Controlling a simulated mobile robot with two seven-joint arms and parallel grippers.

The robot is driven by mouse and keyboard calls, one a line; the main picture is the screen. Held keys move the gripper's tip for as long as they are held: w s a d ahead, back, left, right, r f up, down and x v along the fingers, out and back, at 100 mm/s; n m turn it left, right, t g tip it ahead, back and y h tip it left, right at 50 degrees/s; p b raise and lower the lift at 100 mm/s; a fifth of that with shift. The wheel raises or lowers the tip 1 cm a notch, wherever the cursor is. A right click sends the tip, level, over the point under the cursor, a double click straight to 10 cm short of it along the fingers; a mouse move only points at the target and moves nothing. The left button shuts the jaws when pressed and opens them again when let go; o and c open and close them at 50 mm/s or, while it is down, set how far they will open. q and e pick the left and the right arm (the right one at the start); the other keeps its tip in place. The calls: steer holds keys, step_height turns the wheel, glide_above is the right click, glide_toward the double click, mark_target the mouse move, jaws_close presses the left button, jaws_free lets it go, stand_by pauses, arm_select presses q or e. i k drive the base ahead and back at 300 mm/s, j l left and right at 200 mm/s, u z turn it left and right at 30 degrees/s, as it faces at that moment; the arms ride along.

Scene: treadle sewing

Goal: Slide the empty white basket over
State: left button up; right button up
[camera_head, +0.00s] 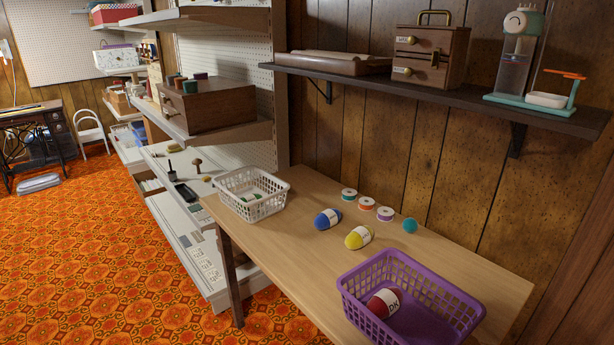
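The white basket (268,208) is a slatted, open-topped plastic basket. It stands upright on the left end of the wooden table (290,262), close to the table's left edge. Neither of my grippers is in view, so nothing is seen touching the basket.
A purple basket (455,305) holding a red yarn ball (383,303) stands at the table's right end. Between the baskets are a blue ball (327,219), a yellow ball (359,237), several spools (366,204) and a teal ball (410,226). The front middle is clear. A shelf (450,95) overhangs behind.

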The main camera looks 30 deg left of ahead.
mark_target(271, 206)
steer(key=u, duration=1.25)
steer(key=i+j+z, duration=0.1)
steer(key=z, duration=0.25)
steer(key=j+z, duration=0.1)
steer(key=z, duration=0.25)
steer(key=i+j+z, duration=0.1)
steer(key=z, duration=0.25)
steer(key=i+j+z, duration=0.1)
steer(key=j+z, duration=0.4)
steer(key=j, duration=0.25)
steer(key=j+z, duration=0.25)
steer(key=j, duration=0.95)
steer(key=j+z, duration=0.25)
steer(key=j, duration=0.9)
